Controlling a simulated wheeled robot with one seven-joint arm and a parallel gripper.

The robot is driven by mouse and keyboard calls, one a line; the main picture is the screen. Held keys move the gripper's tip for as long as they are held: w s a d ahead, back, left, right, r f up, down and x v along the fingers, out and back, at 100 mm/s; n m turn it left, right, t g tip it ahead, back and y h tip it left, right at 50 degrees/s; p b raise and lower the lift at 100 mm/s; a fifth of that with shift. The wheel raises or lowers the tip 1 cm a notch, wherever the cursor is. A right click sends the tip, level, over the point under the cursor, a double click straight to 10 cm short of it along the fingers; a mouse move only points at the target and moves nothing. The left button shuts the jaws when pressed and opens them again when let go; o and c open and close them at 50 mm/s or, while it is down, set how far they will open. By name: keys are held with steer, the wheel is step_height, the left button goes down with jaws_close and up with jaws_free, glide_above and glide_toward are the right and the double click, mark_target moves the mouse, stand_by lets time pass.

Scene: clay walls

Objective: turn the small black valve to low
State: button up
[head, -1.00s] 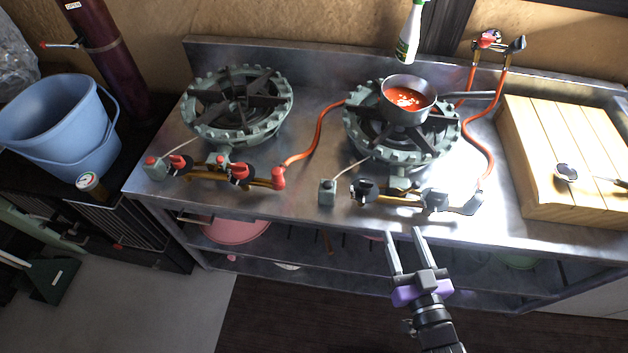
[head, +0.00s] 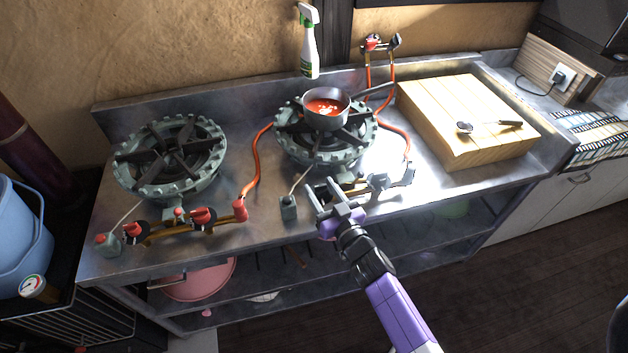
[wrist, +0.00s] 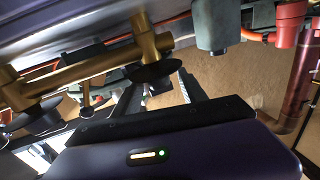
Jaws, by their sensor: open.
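The right burner's brass pipe (head: 352,187) runs along the front of the counter and carries black valves. A dark valve (head: 378,182) shows just right of my gripper; another, at the pipe's left part, is mostly hidden behind my gripper in the head view. I cannot tell which is the small one. My gripper (head: 321,189) is open and empty at the counter's front edge, before the left part of this pipe. In the wrist view, a black valve knob (wrist: 151,73) on the brass pipe (wrist: 85,66) appears near my open fingers; contact is unclear.
A pan of red sauce (head: 326,108) sits on the right burner (head: 300,140). A grey-green box (head: 289,207) stands left of my gripper. Orange hoses (head: 257,165) run behind. The left burner (head: 165,165) has red valves (head: 203,216). A wooden board (head: 450,110) lies right.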

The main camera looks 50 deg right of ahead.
steer(key=shift+x, duration=1.75)
jaws_close()
